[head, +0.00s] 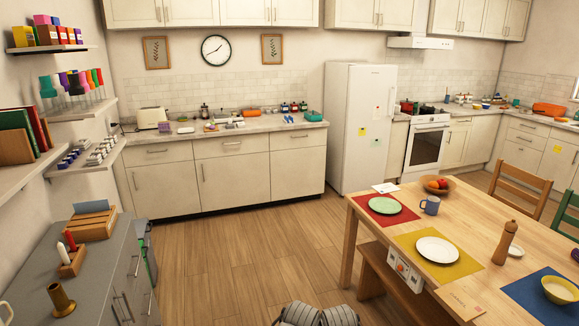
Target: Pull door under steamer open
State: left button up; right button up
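I cannot tell for certain which small item is the steamer. The long counter (180,134) at the back wall carries a cream toaster-like appliance (153,118), an orange item (251,112) and a teal item (314,116). Below it, each under a drawer, are a left cabinet door (160,190), a middle cabinet door (234,182) and a right cabinet door (297,165). All three look shut, with vertical handles. Neither of my grippers is in view.
Open wooden floor (225,250) lies before the cabinets. A dining table (390,228) with a bench (400,290) and chairs blocks the right. A grey cabinet (95,275) stands at left under wall shelves (85,155). A white fridge (360,130) stands right of the counter.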

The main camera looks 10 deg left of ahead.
aim_at(226, 182)
jog(key=i+j+u, duration=0.35)
jog(key=i, duration=0.4)
jog(key=i+u, duration=0.35)
jog(key=i, duration=1.35)
jog(key=i+l+u, duration=0.1)
jog(key=i, duration=0.9)
jog(key=i+l, duration=0.15)
jog(key=i, duration=0.85)
